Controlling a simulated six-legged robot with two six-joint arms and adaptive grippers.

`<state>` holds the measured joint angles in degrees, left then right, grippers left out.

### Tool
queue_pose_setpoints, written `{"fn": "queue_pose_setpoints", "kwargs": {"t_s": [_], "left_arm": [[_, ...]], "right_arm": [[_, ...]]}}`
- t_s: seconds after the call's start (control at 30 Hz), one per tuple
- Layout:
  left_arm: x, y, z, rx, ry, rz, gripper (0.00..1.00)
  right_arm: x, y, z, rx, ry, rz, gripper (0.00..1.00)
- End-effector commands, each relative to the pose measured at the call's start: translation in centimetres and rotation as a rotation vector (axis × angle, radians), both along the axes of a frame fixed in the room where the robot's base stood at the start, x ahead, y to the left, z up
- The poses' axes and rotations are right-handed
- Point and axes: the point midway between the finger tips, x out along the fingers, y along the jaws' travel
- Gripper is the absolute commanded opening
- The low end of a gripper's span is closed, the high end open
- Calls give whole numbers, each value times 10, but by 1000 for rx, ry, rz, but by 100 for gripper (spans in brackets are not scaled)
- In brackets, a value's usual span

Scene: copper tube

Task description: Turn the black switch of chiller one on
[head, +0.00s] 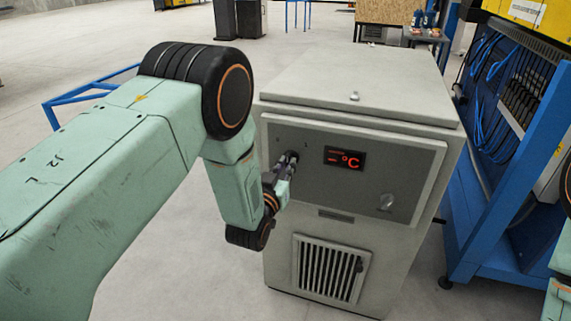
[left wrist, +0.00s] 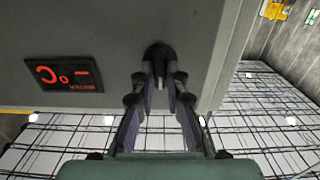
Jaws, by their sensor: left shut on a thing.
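The chiller (head: 360,88) is a grey-white cabinet in the middle of the head view. Its front panel carries a black switch (head: 292,156) at the upper left, partly hidden by my left gripper (head: 283,172). In the left wrist view the black switch (left wrist: 158,52) sits between the fingertips of my left gripper (left wrist: 160,80), which is shut on it. The exact angle of the switch is hard to tell. My right gripper is out of view.
A lit red display (head: 345,159) reading "- °C" is right of the switch; it also shows in the left wrist view (left wrist: 64,74). A light knob (head: 386,202) and a vent grille (head: 326,270) sit lower. A blue frame (head: 510,170) with cables stands close on the right.

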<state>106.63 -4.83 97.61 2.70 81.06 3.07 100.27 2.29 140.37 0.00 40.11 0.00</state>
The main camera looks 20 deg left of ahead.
Motion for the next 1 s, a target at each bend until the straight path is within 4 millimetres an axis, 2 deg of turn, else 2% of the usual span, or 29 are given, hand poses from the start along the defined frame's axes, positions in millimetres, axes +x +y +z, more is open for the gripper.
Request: {"fn": "queue_pose_setpoints", "kwargs": {"t_s": [0.6,1.0], "left_arm": [[-2,-1,-3,564,-12,-2,0],[-2,-1,-4,785,-19,-3,0]], "right_arm": [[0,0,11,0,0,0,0],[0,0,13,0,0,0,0]]}}
